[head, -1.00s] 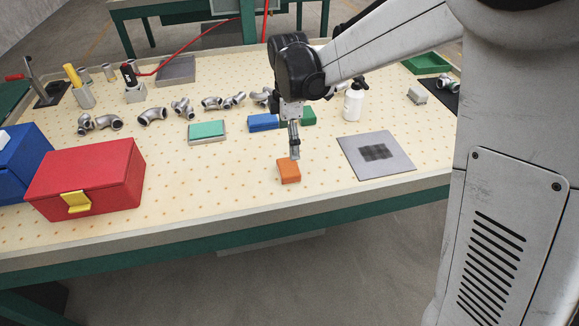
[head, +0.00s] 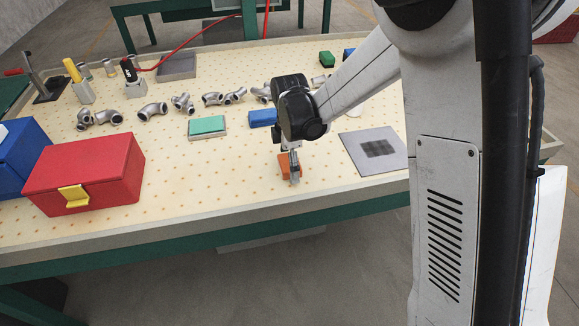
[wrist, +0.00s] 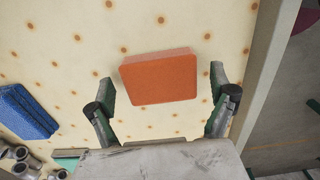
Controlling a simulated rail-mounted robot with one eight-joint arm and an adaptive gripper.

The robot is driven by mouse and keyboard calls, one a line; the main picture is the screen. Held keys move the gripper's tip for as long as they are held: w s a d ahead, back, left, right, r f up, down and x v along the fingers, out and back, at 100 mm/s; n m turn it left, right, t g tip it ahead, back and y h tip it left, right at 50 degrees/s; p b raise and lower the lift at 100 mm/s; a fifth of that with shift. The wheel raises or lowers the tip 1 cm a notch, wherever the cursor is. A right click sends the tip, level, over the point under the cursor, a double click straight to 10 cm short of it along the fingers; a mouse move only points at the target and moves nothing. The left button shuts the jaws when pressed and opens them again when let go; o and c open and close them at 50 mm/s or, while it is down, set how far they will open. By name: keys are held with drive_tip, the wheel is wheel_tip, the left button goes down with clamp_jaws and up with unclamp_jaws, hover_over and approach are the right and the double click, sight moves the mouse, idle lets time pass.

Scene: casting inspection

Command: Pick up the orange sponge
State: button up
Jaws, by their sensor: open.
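The orange sponge (head: 284,165) lies on the pegboard-like tabletop near its front edge, partly hidden behind my gripper in the head view. In the wrist view the sponge (wrist: 160,78) lies flat and fully visible, slightly tilted. My gripper (head: 295,179) is low over the sponge in the head view. In the wrist view my gripper (wrist: 165,83) is open, with one finger on each side of the sponge and a gap on both sides. I cannot tell how high the fingertips are above the table.
A blue sponge (head: 262,118) lies behind the orange one. It also shows in the wrist view (wrist: 26,112). A grey plate (head: 373,150) lies to the right, a teal-topped block (head: 207,126) to the left. A red box (head: 84,174) and metal pipe fittings (head: 152,111) stand farther left.

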drive_tip(key=c, duration=1.2)
drive_tip(key=shift+r, duration=0.15)
drive_tip(key=shift+r, duration=0.25)
wheel_tip(320, 180, up, 4)
drive_tip(key=shift+s+a+f+p, duration=0.1)
drive_tip(key=shift+p, duration=0.3)
drive_tip(key=s+a+r, duration=0.5)
drive_tip(key=a+r, duration=0.1)
drive_tip(key=a, duration=0.3)
drive_tip(key=shift+s+a+r+p, duration=0.2)
drive_tip(key=shift+s+a+p, duration=0.2)
